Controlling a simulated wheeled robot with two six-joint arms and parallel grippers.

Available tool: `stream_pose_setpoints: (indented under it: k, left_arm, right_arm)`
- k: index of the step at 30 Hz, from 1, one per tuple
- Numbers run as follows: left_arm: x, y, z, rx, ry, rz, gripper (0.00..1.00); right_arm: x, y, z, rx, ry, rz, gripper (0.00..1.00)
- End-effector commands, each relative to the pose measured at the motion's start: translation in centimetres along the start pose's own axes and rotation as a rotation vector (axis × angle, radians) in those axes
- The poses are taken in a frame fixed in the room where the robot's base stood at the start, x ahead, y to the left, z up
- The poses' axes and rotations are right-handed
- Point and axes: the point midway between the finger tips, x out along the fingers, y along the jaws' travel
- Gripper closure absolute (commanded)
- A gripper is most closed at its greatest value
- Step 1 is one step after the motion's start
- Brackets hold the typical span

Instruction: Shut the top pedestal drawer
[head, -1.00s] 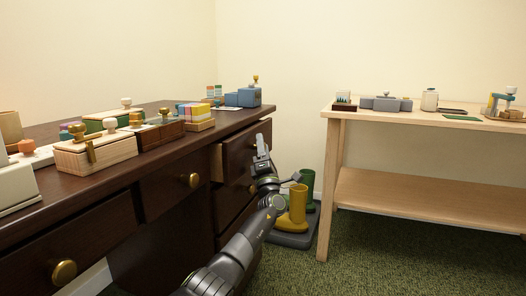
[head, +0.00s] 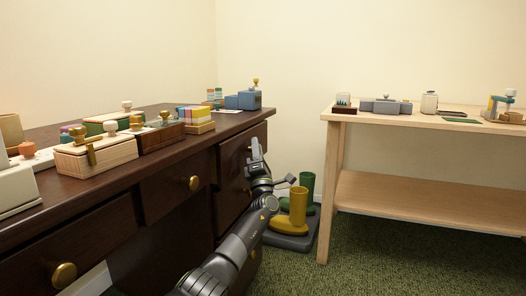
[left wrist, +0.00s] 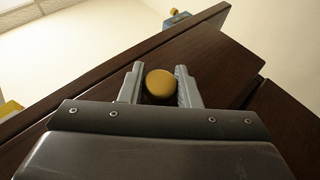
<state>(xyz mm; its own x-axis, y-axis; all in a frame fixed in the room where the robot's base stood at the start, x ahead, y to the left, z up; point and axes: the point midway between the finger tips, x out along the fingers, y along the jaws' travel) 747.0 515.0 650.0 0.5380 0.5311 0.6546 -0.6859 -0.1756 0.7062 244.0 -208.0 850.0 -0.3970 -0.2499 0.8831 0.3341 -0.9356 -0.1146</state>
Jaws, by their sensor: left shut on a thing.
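The top pedestal drawer (head: 231,157) is the dark wood front under the right end of the desk. It looks flush or nearly flush with the desk, and no pale drawer side shows. My left gripper (head: 254,150) is at this front, shut on its round brass knob. In the left wrist view the knob (left wrist: 160,83) sits between the two grey fingers (left wrist: 161,88), with the drawer front (left wrist: 213,72) behind it. In the head view the gripper hides the knob. My right gripper is not in view.
The dark desk (head: 60,196) carries wooden boxes (head: 97,155), stamps and blue blocks. Yellow boots (head: 297,212) and green boots stand on a grey tray (head: 290,241) close to my left arm. A pale wood table (head: 400,183) stands at the right. Green carpet is open in front.

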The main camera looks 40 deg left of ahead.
Motion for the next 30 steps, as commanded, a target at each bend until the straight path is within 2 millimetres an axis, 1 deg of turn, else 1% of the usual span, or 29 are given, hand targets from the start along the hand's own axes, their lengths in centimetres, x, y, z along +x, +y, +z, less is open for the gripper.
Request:
stream_pose_setpoints:
  k: [1,4,12,13,17,26,30]
  left_arm:
    - [0.5,0.0,-1.1,0.006,0.002,0.000,1.00]
    - [0.9,0.1,-2.2,0.003,0.002,0.000,1.00]
    - [1.1,0.1,-2.4,0.001,0.003,0.000,1.00]
    - [1.1,0.1,-2.4,0.002,0.003,0.000,0.66]
    - [1.1,0.1,-2.4,0.002,0.002,0.000,0.49]
    - [0.9,0.1,-2.3,0.001,0.001,-0.001,0.48]
    - [0.0,0.0,-2.2,0.001,0.000,-0.003,0.48]
  right_arm:
    - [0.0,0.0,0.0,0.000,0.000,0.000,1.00]
    - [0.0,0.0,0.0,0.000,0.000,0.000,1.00]
    - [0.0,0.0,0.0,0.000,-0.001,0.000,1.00]
    - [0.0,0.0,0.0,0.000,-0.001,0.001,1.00]
    - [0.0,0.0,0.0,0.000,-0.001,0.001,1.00]
    - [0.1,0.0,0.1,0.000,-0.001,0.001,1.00]
    - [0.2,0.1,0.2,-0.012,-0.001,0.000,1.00]
